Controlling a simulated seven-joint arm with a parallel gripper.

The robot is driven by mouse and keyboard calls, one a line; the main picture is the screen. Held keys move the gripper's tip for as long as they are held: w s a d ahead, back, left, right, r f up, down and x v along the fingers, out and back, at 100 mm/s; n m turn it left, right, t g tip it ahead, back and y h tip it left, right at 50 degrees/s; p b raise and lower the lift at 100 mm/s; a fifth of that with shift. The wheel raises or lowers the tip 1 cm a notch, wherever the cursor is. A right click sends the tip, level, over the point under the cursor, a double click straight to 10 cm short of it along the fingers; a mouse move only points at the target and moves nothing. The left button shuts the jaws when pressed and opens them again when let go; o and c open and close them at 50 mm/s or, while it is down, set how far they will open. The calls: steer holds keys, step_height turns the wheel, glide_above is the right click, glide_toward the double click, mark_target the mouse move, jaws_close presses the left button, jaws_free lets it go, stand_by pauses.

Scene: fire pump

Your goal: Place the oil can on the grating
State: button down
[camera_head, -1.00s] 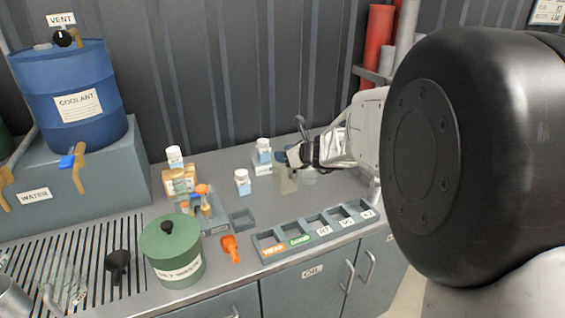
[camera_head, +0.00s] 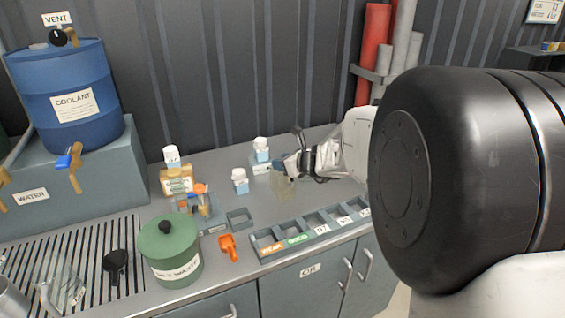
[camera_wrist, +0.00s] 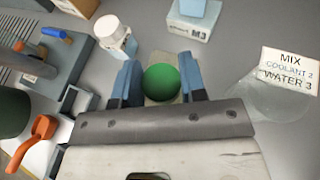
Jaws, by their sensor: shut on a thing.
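My gripper (camera_wrist: 160,88) is shut on a pale yellowish can (camera_head: 283,189) with a round green top (camera_wrist: 161,82), which I take to be the oil can. The fingers stand on either side of it in the wrist view. In the head view the can hangs or stands under my gripper at the back middle of the bench; I cannot tell whether its base touches the bench. The dark slatted grating (camera_head: 40,241) is at the far left of the bench, well apart from the can.
A clear jug (camera_head: 62,280) and a black scoop (camera_head: 116,263) occupy part of the grating.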

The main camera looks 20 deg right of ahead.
steer(key=c, duration=0.7)
jaws_free()
steer(key=shift+f, duration=0.1)
steer(key=shift+s+d+r, duration=0.25)
steer(key=shift+s+r, duration=0.15)
steer(key=shift+s, duration=0.05)
steer(key=v, duration=1.1)
steer(key=shift+a, duration=0.1)
